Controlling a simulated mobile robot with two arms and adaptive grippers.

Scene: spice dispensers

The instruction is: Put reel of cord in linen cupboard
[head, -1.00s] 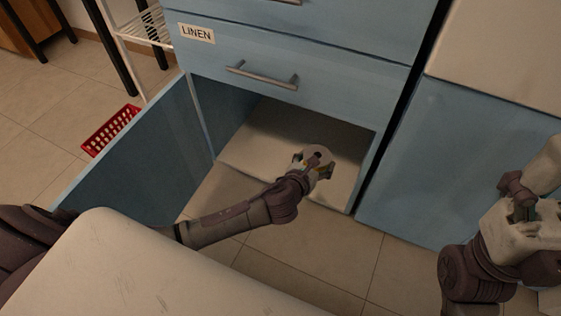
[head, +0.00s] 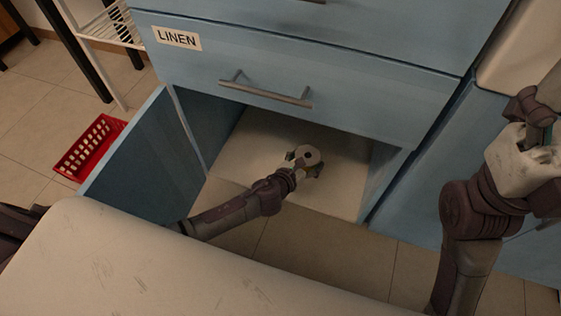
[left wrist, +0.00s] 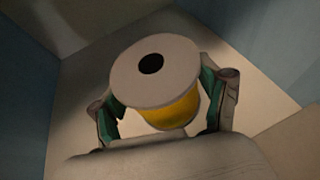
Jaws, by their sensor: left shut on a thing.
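The reel of cord (left wrist: 170,112) has yellow cord between white flanges, and its upper flange has a dark centre hole. My left gripper (left wrist: 162,98) is shut on the reel, with a finger on each side. In the head view the reel (head: 309,153) and my left gripper (head: 303,164) are inside the open lower compartment of the blue linen cupboard (head: 225,62), over its pale floor. I cannot tell whether the reel touches that floor.
The cupboard door (head: 148,155) stands open to the left. A drawer with a metal handle (head: 265,92) and a LINEN label (head: 177,38) is above the opening. A red basket (head: 90,148) lies on the tiled floor. Bare compartment floor surrounds the reel.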

